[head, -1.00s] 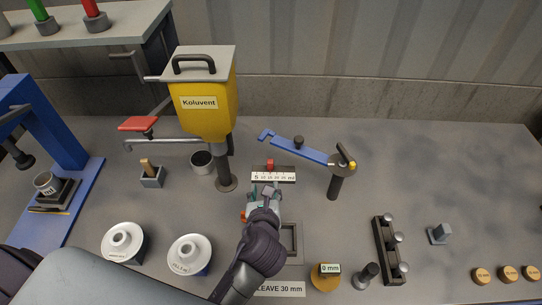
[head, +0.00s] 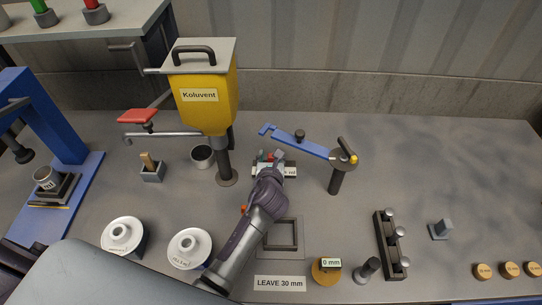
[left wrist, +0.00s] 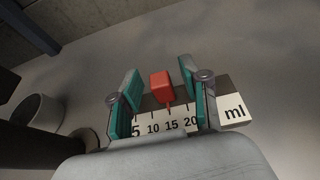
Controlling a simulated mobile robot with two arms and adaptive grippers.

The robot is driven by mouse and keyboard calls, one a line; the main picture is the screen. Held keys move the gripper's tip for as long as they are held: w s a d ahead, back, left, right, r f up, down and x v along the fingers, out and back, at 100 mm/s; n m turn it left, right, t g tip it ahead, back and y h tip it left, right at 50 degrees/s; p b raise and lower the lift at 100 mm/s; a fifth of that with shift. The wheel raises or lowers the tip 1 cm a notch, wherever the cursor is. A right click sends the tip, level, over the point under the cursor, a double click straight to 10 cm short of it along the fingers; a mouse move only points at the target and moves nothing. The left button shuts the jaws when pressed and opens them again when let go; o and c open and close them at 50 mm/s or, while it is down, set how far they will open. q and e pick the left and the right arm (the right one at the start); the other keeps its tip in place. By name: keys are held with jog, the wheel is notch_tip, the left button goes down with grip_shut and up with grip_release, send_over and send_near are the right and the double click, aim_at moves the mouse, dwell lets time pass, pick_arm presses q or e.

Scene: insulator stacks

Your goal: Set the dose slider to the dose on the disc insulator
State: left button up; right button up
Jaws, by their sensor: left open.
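The dose slider is a dark rail with a white scale (left wrist: 153,126) marked in ml and a red knob (left wrist: 161,86). The knob's pointer stands near the 15 mark in the left wrist view. My left gripper (head: 269,158) is over the slider, open, with its teal pads on either side of the knob and gaps on both sides. In the head view the gripper hides most of the slider. Two white disc insulators (head: 122,235) (head: 189,248) stand at the front left. Their small dark print is too small to read surely. My right gripper is not in view.
A yellow Koluvent hopper (head: 206,107) on a post stands left of the slider. A blue lever (head: 300,145) on a post is to its right. A square frame (head: 281,235), a "LEAVE 30 mm" plate (head: 280,283) and a 0 mm gauge (head: 327,270) lie in front.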

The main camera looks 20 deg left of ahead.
pick_arm(q)
jog(key=shift+w+f, duration=0.15)
jog(key=shift+w, duration=0.05)
grip_shut()
dwell(0.3)
